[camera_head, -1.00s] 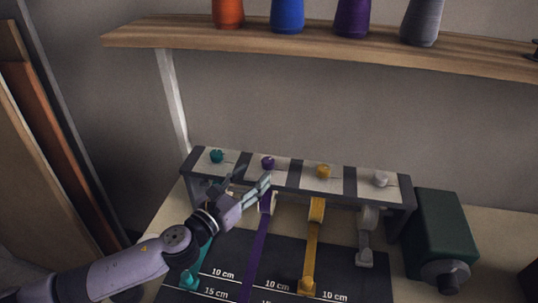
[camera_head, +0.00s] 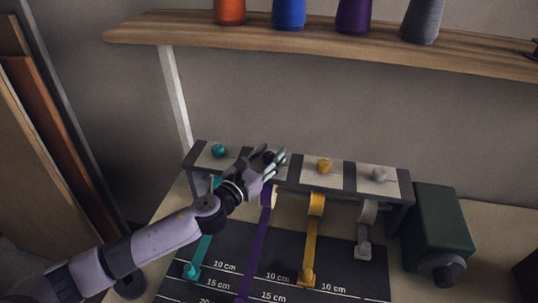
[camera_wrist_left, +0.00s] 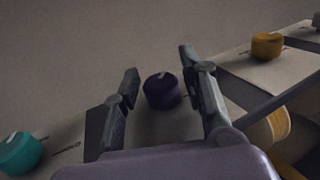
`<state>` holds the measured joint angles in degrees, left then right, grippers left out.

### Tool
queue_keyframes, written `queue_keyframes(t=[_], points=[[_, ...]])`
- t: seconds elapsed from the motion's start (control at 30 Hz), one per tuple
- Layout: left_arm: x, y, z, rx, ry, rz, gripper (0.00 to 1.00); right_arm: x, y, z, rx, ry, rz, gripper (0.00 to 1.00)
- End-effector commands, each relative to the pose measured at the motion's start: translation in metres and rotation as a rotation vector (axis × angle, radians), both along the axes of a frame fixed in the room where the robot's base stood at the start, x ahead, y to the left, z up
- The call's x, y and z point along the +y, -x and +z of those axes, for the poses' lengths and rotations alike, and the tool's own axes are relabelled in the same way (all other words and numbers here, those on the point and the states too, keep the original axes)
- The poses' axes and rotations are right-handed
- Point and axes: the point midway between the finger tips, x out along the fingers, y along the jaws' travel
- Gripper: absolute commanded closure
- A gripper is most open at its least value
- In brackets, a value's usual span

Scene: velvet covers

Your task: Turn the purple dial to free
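The purple dial (camera_wrist_left: 162,91) stands on the top of the dial rack (camera_head: 300,172), second from the left. In the left wrist view it sits between the two spread fingers of my left gripper (camera_wrist_left: 165,88), with a gap on each side. The dial has a pale mark on its top. In the head view my left gripper (camera_head: 268,155) is over that dial and mostly hides it. The fingers are open. The purple ribbon (camera_head: 257,243) runs down from the rack onto the dark mat. My right gripper is not in view.
A dark green box (camera_head: 443,225) stands right of the rack. A wooden shelf (camera_head: 300,45) with thread cones is above.

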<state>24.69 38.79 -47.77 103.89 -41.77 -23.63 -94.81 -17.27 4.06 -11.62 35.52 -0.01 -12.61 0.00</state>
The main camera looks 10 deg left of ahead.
Motion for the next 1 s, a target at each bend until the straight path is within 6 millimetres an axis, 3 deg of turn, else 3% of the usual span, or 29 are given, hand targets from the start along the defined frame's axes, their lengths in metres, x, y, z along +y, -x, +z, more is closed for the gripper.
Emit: queue_keyframes(t=[0.53, 1.0], points=[[0.000, 0.000, 0.000, 0.000, 0.000, 0.001, 1.00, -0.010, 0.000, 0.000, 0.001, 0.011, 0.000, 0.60], [-0.001, 0.001, 0.003, 0.002, 0.001, 0.120, 1.00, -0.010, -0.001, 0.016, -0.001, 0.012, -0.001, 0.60]])
